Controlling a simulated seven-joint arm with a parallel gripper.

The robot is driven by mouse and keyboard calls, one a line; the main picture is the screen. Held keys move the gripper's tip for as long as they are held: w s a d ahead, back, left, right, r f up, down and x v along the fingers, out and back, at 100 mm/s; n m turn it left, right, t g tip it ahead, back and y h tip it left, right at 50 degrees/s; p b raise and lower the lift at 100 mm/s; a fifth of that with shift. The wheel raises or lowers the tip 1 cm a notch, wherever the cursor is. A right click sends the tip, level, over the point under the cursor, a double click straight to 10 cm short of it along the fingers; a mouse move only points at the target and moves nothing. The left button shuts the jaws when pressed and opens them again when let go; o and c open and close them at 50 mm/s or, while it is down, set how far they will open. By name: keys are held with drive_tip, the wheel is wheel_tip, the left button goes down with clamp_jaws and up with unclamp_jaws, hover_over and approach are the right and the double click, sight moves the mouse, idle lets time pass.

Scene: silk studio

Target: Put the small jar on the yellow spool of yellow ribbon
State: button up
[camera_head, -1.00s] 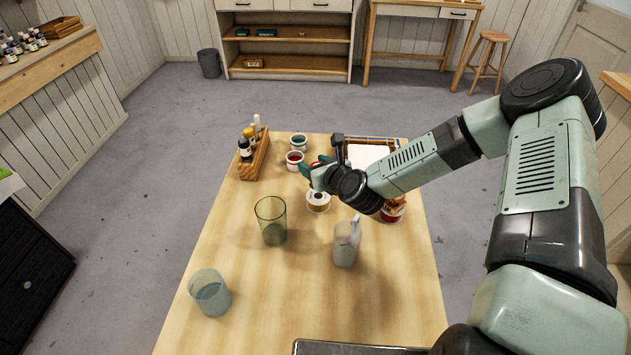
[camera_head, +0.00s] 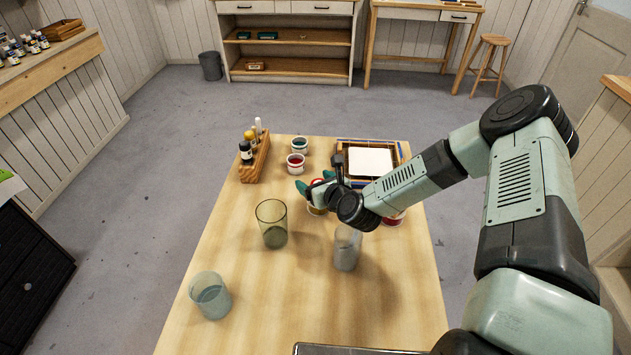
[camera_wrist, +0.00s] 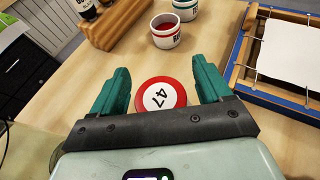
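In the head view my gripper (camera_head: 315,184) is over the yellow ribbon spool (camera_head: 317,210), which is mostly hidden by the wrist. Whether the jar touches the spool cannot be seen.
A red paint cup (camera_head: 296,164) and a teal one (camera_head: 299,145) stand behind, beside a wooden bottle rack (camera_head: 255,160). A framed screen (camera_head: 370,160) lies at right. A red spool (camera_head: 394,219), green glass (camera_head: 272,224), grey pitcher (camera_head: 346,248) and clear cup (camera_head: 210,295) stand nearer.

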drive_tip(key=shift+s+r, duration=0.1)
drive_tip(key=shift+r, duration=0.1)
drive_tip(key=v, duration=0.5)
drive_tip(key=shift+d, duration=0.1)
wheel_tip(320, 180, up, 7)
idle(0.5)
